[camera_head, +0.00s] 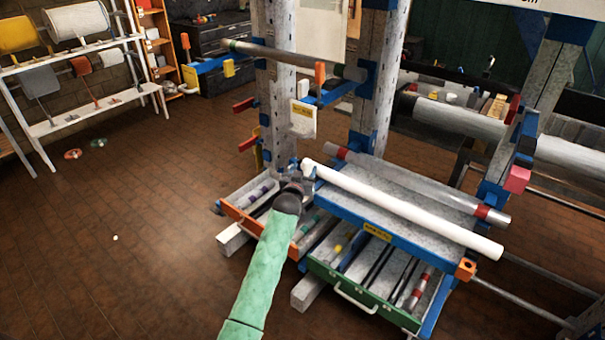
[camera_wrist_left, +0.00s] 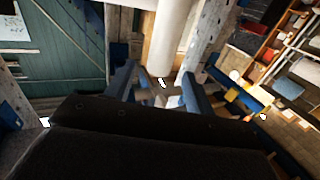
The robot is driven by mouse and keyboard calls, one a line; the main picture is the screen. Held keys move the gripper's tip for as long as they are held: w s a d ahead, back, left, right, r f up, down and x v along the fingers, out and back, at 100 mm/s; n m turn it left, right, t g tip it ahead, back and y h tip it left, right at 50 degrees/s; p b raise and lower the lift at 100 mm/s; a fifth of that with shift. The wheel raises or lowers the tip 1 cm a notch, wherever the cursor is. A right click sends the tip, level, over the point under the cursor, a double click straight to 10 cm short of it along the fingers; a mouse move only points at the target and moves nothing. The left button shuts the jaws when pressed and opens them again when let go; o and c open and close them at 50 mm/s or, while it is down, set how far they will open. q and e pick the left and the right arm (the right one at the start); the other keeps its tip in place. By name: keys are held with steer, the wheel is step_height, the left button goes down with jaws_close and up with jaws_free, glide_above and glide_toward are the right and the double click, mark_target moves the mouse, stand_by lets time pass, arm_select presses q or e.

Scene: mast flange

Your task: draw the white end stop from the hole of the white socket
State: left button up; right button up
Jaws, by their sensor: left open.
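A long white tube (camera_head: 410,210) lies along the blue-framed rack, its left end close to my left gripper (camera_head: 304,180). A small white piece (camera_head: 308,164) shows at that end; I cannot tell surely whether it is the end stop or the socket's rim. My left gripper is open, at the end of my green-sleeved arm. In the left wrist view, the white tube (camera_wrist_left: 174,40) comes down from the top between the two blue fingers (camera_wrist_left: 160,85), with a tiny white spot below its end. The hole is not visible. My right gripper is not in view.
A grey bar with red bands (camera_head: 420,186) lies behind the white tube. Below are an open green-fronted drawer (camera_head: 362,300) and an orange-fronted drawer (camera_head: 243,217). Grey uprights (camera_head: 372,85) stand behind.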

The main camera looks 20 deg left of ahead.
mark_target(306, 165)
arm_select(q)
steer(key=shift+w+a+r+p, duration=0.1)
steer(key=shift+w+p, duration=0.6)
steer(key=shift+w, duration=1.6)
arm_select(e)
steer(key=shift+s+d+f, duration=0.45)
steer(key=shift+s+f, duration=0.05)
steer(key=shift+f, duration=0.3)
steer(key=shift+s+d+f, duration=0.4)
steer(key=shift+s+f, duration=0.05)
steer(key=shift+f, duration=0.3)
arm_select(q)
steer(key=c, duration=1.1)
steer(key=shift+r+p, duration=2.25)
steer(key=shift+r, duration=1.2)
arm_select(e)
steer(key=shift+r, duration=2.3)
